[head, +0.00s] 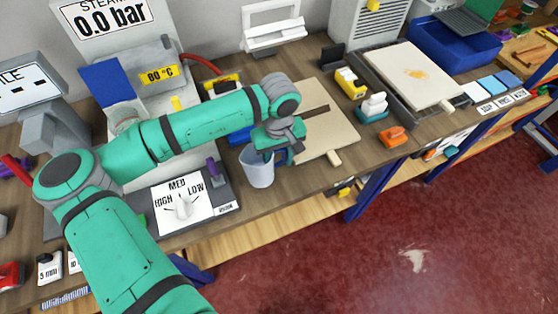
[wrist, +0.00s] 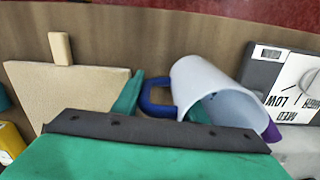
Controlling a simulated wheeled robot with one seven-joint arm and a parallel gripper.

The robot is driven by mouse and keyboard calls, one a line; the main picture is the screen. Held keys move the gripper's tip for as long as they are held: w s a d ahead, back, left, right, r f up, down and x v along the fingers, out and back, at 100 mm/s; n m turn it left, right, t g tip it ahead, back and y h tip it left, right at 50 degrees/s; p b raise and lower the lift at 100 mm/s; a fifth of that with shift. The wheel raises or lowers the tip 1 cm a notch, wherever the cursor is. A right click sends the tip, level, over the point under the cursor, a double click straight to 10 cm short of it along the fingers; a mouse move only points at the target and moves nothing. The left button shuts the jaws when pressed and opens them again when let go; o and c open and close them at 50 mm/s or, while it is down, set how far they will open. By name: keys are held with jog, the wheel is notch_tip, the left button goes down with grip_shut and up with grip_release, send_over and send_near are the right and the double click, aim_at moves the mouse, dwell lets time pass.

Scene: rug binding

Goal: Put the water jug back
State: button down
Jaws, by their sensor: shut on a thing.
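The water jug (head: 257,168) is a pale, whitish cup with a blue handle. It is upright at the front of the wooden worktop, between the steam machine's control base and a beige board. I cannot tell whether its bottom touches the worktop. My gripper (head: 284,152) is at the jug's right side, shut on the blue handle. In the wrist view the jug (wrist: 205,78) lies sideways in the picture, its open mouth toward the lower right. The blue handle (wrist: 150,92) shows by my teal fingers. The fingertips are partly hidden.
The control base with a HIGH/MED/LOW dial (head: 182,203) and a purple knob (head: 213,168) stands left of the jug. The beige board (head: 325,130) lies right. The steam machine (head: 125,75) is behind my arm. An orange block (head: 393,136) sits farther right.

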jog(key=shift+s+f, duration=0.15)
jog(key=shift+f, duration=0.2)
jog(key=shift+f, duration=0.1)
jog(key=c, duration=1.1)
grip_release()
notch_tip(320, 180, up, 12)
jog(key=shift+r, duration=0.15)
jog(key=shift+d, duration=0.1)
